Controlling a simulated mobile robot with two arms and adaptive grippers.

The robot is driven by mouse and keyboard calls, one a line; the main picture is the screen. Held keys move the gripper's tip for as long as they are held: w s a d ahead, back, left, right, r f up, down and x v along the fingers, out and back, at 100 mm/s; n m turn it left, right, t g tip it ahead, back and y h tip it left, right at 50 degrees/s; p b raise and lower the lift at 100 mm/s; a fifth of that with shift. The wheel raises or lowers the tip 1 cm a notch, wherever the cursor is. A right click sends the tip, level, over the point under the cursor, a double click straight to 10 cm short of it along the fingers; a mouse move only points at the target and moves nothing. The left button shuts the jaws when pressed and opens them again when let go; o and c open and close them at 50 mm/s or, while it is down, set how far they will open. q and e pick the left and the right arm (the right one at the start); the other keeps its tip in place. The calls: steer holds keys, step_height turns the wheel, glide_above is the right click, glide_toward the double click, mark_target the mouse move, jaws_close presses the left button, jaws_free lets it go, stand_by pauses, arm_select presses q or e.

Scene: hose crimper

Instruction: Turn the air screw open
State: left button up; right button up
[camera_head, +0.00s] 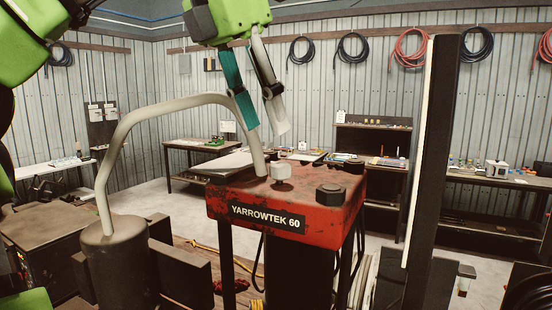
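The red pump unit (260,212), labelled YARROWTEK 60, stands in front of me with a worn top. A small pale grey knob (281,172) stands up from its top near the back; it looks like the air screw, but I cannot read any mark on it. Two black hexagonal caps, a front one (330,194) and a back one (354,165), sit to its right. My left gripper (266,127) points down above the pale knob, with one teal and one whitish finger. The fingers are apart with nothing between them, and the tips appear clear of the knob. My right gripper is out of view.
A pale bent pipe (145,113) arches from a dark cylinder (115,255) to the pump top, close left of the knob. A tall dark post (432,170) stands to the right. Benches with small items and coiled hoses on the wall are farther back.

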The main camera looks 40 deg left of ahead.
mark_target(279, 164)
arm_select(q)
steer(key=x, duration=0.6)
steer(key=shift+w+a+f+p, duration=0.15)
steer(key=shift+w+a+p, duration=0.05)
steer(key=shift+w+p, duration=0.15)
steer(key=shift+d+f, duration=0.1)
steer(key=shift+f, duration=0.2)
steer(key=shift+w+f, duration=0.1)
steer(key=shift+f, duration=0.3)
steer(key=c, duration=1.1)
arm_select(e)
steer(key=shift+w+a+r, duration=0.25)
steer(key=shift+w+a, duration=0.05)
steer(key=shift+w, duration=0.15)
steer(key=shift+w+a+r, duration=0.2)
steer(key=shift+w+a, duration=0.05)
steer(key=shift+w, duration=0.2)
